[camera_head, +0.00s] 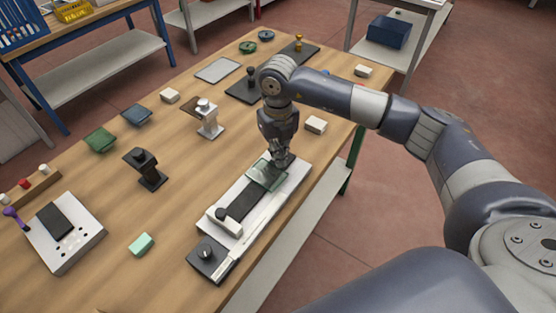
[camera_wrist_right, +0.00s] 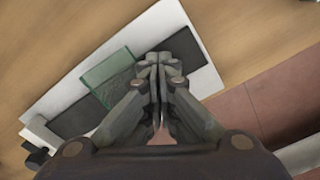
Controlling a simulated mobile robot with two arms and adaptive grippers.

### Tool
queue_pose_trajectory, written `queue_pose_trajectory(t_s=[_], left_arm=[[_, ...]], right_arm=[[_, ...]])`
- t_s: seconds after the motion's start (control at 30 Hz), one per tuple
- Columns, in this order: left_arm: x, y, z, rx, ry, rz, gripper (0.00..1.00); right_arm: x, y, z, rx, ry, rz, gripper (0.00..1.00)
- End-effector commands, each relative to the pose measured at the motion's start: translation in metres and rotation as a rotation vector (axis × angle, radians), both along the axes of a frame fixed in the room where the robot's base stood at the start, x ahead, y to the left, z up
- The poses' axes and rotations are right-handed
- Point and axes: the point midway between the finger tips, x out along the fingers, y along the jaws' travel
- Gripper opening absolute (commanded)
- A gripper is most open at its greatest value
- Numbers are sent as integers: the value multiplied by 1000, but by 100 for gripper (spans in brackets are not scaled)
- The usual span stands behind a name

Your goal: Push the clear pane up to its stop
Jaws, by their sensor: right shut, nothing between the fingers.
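The clear pane (camera_head: 265,174) is a greenish glass square lying flat on the dark strip of the white edger bed (camera_head: 291,182). It also shows in the right wrist view (camera_wrist_right: 110,74). My right gripper (camera_head: 281,160) is shut and empty, low over the far end of the bed, just beside the pane's far edge. In the right wrist view its closed fingertips (camera_wrist_right: 158,60) are right of the pane; I cannot tell whether they touch it. My left gripper is not in view.
A black box with a knob (camera_head: 206,256) sits at the bed's near end. A dark clamp stand (camera_head: 148,168), a white stand (camera_head: 207,119), a mint block (camera_head: 141,244) and a white control panel (camera_head: 65,236) stand to the left. Wooden table is bare between them.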

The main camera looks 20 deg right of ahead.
Motion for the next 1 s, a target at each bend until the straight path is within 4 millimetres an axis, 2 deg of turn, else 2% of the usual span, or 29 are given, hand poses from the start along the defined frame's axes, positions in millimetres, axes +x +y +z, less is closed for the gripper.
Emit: queue_pose_trajectory(t_s=[1.0], left_arm=[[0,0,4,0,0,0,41]], right_arm=[[-17,27,-1,0,3,3,0]])
